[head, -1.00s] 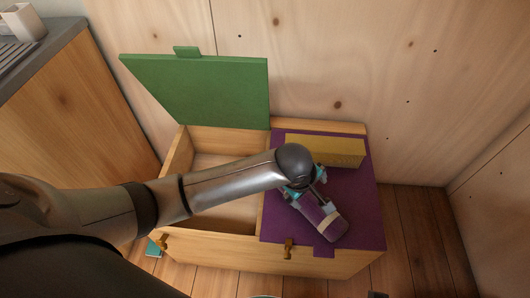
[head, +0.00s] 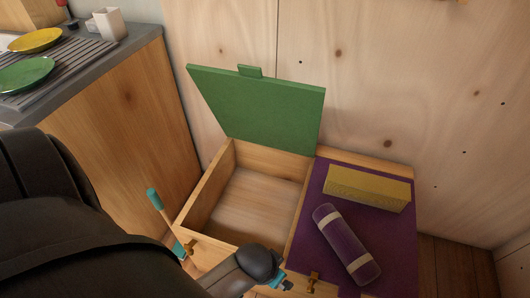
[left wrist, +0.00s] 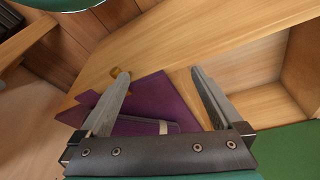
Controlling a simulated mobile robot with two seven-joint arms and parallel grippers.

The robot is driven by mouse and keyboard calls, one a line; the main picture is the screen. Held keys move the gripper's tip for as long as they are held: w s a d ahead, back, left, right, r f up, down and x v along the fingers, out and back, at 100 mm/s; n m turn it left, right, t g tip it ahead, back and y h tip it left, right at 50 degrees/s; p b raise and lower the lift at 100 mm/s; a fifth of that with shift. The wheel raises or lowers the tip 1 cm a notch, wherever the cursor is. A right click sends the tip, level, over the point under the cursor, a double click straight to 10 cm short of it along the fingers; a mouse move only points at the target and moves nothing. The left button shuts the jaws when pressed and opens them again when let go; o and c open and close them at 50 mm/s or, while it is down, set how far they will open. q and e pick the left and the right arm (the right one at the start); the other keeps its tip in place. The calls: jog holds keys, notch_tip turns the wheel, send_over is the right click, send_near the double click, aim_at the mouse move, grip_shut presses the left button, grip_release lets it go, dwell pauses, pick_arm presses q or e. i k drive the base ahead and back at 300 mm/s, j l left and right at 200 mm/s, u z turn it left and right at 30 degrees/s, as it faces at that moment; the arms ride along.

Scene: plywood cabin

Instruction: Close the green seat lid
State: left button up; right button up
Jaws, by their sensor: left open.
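The green seat lid (head: 262,108) stands open at the back of the left compartment of the wooden bench (head: 225,212), tilted back towards the wall, its tab at the top. The compartment below is open and looks empty. Green at the lower right of the left wrist view (left wrist: 290,152) appears to be the same lid. My left gripper (head: 284,286) is low at the bench's front, below the lid, partly cut off by the frame. In the left wrist view its fingers (left wrist: 155,92) are apart with nothing between them. My right gripper is not in view.
The closed purple lid (head: 310,222) bears a purple roll (head: 346,245) and a yellow block (head: 368,188). Brass latches (head: 313,282) are on the front. A teal-handled tool (head: 160,207) stands at the left. A counter (head: 150,45) with plates is at upper left.

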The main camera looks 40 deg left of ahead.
aim_at(250, 106)
jog(key=u, duration=1.3)
jog(key=i+j, duration=0.1)
jog(key=j, duration=0.15)
jog(key=i+j+u, duration=0.1)
jog(key=i+j, duration=0.05)
jog(key=j, duration=0.1)
